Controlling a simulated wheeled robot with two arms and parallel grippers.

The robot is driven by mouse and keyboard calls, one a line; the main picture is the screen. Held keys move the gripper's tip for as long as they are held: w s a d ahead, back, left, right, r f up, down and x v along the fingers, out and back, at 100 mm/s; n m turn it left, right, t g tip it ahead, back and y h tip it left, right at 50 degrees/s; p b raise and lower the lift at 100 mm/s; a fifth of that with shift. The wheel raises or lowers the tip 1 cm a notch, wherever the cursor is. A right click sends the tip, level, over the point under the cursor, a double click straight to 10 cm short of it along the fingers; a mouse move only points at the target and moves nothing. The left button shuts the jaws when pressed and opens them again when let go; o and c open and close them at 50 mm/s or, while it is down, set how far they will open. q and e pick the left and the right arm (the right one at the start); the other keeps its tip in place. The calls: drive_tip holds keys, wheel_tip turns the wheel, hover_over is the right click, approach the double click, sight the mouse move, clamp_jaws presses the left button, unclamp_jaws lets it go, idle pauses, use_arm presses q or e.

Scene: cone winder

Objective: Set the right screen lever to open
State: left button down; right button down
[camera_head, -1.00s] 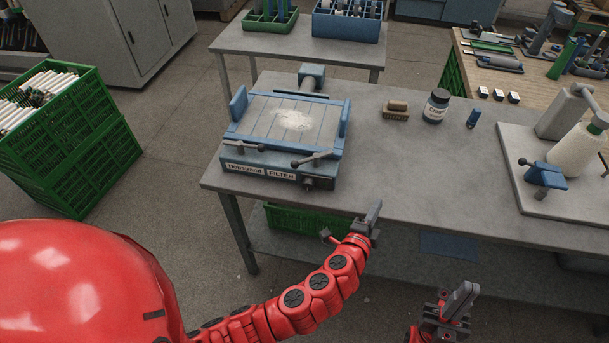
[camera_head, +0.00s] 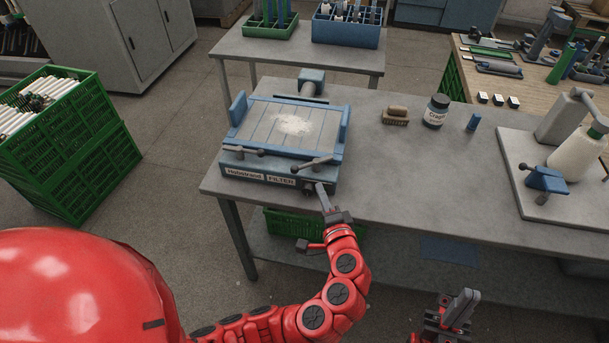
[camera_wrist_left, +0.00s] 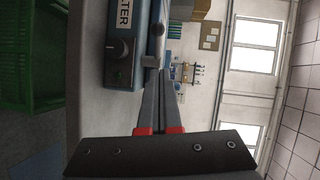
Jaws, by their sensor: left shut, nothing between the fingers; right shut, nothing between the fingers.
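The blue filter box (camera_head: 236,172) with a screen on top stands at the left part of the grey table. The right screen lever (camera_head: 314,163) is a grey bar on its front right top edge, with its dark ball end pointing left. The left lever (camera_head: 243,150) has its ball end toward the right. My left gripper (camera_head: 321,188) is shut and empty, just in front of the box's right front corner, below the right lever. In the left wrist view its fingers (camera_wrist_left: 162,75) are close to the box; contact cannot be told. My right gripper (camera_head: 468,297) is shut and empty, low before the table.
A round knob (camera_wrist_left: 118,48) is on the box's front face beside the label. A brush (camera_head: 396,116), a jar (camera_head: 435,111) and a small blue item (camera_head: 473,122) stand to the right. The table's middle is clear. A green crate (camera_head: 285,222) is under the table.

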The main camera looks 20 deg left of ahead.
sight(301, 168)
use_arm(q)
drive_tip(key=w+a, duration=0.1)
drive_tip(key=w+a+p, duration=0.1)
drive_tip(key=a, duration=0.1)
drive_tip(key=w+a, duration=0.1)
drive_tip(key=shift+w+a+f+p, duration=0.3)
drive_tip(key=shift+w+f+p, duration=0.05)
drive_tip(key=shift+f+p, duration=0.05)
drive_tip(key=shift+w+a+f, duration=0.1)
drive_tip(key=shift+a+f, duration=0.1)
drive_tip(key=shift+a, duration=0.45)
drive_tip(key=shift+f, duration=0.1)
